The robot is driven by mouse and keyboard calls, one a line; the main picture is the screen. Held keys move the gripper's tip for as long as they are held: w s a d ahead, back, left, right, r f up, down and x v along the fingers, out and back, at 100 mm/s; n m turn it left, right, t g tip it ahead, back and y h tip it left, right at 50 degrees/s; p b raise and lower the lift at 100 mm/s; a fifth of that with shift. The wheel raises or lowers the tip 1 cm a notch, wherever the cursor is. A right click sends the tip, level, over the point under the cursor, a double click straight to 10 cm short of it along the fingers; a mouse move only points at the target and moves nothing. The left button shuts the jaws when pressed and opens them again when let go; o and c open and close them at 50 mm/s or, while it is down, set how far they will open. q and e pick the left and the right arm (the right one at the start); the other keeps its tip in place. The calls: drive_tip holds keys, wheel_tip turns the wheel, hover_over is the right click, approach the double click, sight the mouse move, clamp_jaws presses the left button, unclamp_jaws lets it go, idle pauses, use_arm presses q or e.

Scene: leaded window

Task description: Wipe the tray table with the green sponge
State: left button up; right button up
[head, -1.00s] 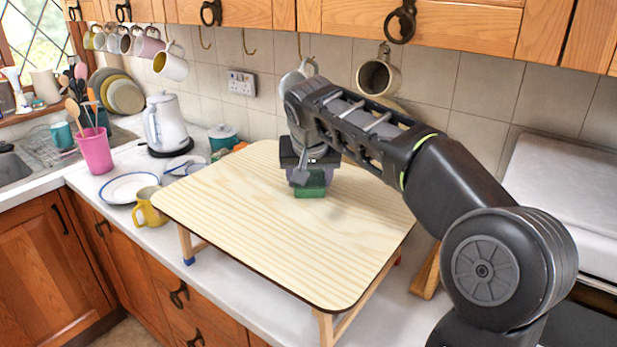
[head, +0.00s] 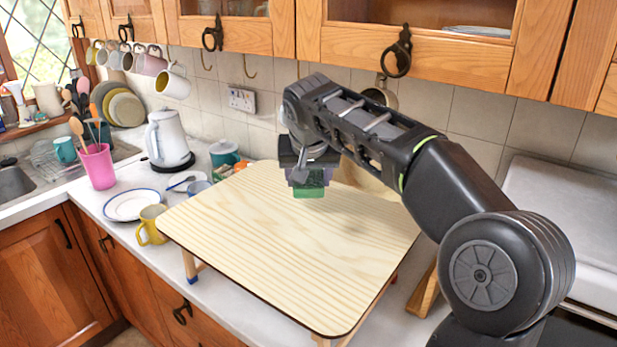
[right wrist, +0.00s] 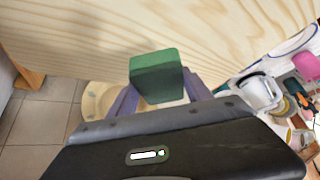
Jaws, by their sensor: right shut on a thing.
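The tray table (head: 260,245) stands on the worktop, with a pale wood-grain top, dark edge and short legs. Its top also fills much of the right wrist view (right wrist: 230,30). My right gripper (head: 309,178) is over the far part of the top and shut on the green sponge (head: 309,192). The sponge shows between the purple-grey fingers in the right wrist view (right wrist: 156,73). I cannot tell whether the sponge touches the top. My right arm hides part of the table's far right side. My left gripper is not in view.
A yellow mug (head: 151,224), a plate (head: 131,204) and a white kettle (head: 168,138) stand left of the table. A pink cup of utensils (head: 97,166) is farther left. Mugs hang below the cupboards. The visible tabletop is bare.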

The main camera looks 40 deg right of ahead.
drive_tip(key=shift+r+p, duration=1.25)
drive_tip(key=shift+r, duration=0.35)
drive_tip(key=shift+f, duration=0.1)
